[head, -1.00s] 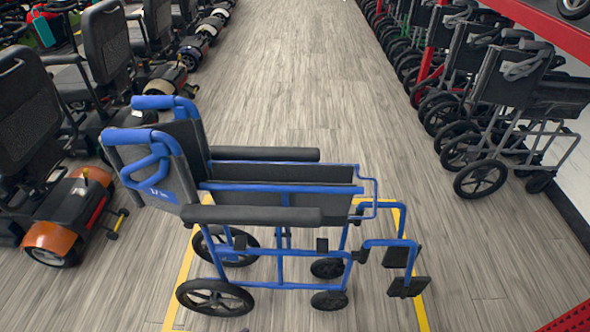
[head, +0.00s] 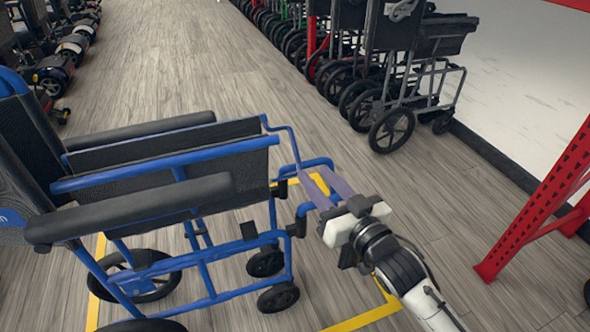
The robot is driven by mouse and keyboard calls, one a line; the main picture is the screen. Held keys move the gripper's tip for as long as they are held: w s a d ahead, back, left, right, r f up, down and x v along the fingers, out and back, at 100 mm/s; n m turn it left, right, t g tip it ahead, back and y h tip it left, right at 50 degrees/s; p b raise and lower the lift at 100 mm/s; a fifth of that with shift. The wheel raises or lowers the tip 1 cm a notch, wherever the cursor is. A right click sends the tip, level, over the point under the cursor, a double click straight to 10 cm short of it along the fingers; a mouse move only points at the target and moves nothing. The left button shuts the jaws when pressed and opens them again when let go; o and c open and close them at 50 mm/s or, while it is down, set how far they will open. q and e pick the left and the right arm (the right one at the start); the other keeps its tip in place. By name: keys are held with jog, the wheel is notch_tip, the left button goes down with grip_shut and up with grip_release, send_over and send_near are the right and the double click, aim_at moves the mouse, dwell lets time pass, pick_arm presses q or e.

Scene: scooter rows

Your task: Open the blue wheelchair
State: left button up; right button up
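The blue wheelchair (head: 170,167) stands on the floor at the left of the head view, facing right. Its armrests and seat rails are close together, with dark fabric between them, so it looks at least partly folded. The backrest is cut off at the left edge. My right gripper (head: 316,177) is beside the blue front frame and footrest tubes. Its two fingers point up-left with a gap between them, and yellow tape shows through the gap. I cannot tell whether it touches the frame. The footrests are mostly hidden by the gripper and arm. My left gripper is not in view.
A yellow taped outline (head: 365,318) surrounds the wheelchair on the wood-look floor. Folded wheelchairs (head: 412,80) line the back right. A red rack post (head: 535,205) stands at right. Scooters (head: 62,62) stand at the upper left. The middle aisle (head: 190,60) is clear.

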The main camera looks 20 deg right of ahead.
aim_at(298, 154)
jog(key=w+b, duration=0.1)
jog(key=w, duration=0.2)
jog(key=w+a, duration=0.1)
jog(key=w, duration=0.2)
jog(key=w+b, duration=0.1)
jog(key=w, duration=0.2)
jog(key=shift+w+a+r+b, duration=0.1)
jog(key=shift+w+a+b, duration=0.1)
jog(key=shift+a+b, duration=0.15)
jog(key=shift+w, duration=0.5)
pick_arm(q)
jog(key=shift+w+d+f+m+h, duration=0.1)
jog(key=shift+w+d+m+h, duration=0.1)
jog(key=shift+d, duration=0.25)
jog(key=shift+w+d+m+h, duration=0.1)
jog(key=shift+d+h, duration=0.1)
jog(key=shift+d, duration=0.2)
pick_arm(e)
grip_shut()
